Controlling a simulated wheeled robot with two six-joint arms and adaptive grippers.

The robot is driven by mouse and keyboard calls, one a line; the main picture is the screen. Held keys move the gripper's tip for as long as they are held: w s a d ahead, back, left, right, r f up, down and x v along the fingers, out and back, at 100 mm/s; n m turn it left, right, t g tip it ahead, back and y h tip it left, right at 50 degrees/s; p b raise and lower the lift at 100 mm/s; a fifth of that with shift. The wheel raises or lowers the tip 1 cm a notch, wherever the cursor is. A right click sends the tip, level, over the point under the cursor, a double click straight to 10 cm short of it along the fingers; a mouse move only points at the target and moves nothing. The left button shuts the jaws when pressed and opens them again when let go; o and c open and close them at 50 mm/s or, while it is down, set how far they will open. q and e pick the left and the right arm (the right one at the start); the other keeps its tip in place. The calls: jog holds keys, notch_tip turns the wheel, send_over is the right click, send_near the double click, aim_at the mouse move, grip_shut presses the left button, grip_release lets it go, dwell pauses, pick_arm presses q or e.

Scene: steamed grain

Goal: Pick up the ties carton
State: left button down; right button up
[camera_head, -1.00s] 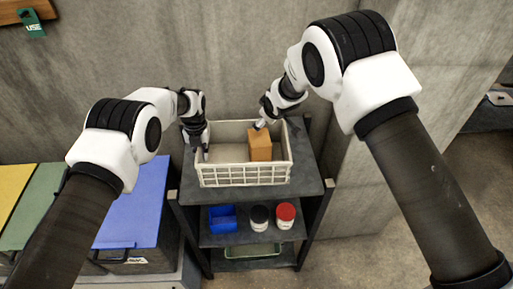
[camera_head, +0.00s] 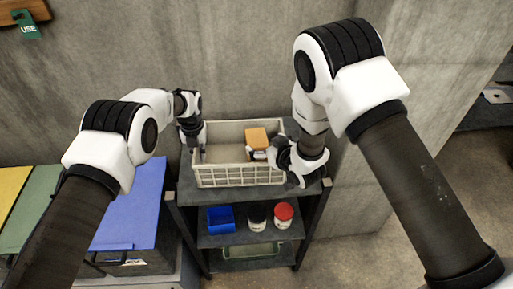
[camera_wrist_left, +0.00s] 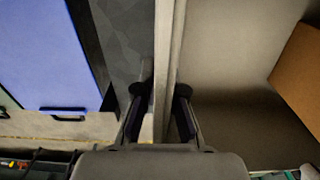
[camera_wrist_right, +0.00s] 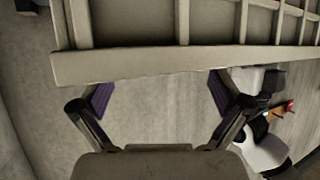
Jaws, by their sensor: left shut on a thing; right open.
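The orange-brown carton (camera_head: 257,135) stands in the right part of the cream lattice crate (camera_head: 232,177); its lower part is hidden by my right gripper. A corner of the carton shows at the right in the left wrist view (camera_wrist_left: 300,75). My left gripper (camera_head: 199,152) is shut on the crate's left wall, which runs between its fingers in the left wrist view (camera_wrist_left: 163,85). My right gripper (camera_head: 263,154) is open at the crate's right side, in front of the carton in the head view. In the right wrist view its fingers (camera_wrist_right: 158,95) are apart and empty near the crate's rim.
The crate stands on the top of a dark shelf rack (camera_head: 305,180) against a concrete wall. Below are a blue bin (camera_head: 220,219), a black-lidded jar (camera_head: 257,212) and a red-lidded jar (camera_head: 284,211). A blue-lidded box (camera_head: 135,215) stands left of the rack.

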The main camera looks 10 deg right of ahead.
aim_at(257, 139)
jog(key=x, duration=0.5)
jog(key=shift+w, duration=0.1)
grip_shut()
pick_arm(q)
jog(key=c, duration=1.2)
grip_release()
pick_arm(e)
notch_tip(257, 139, up, 10)
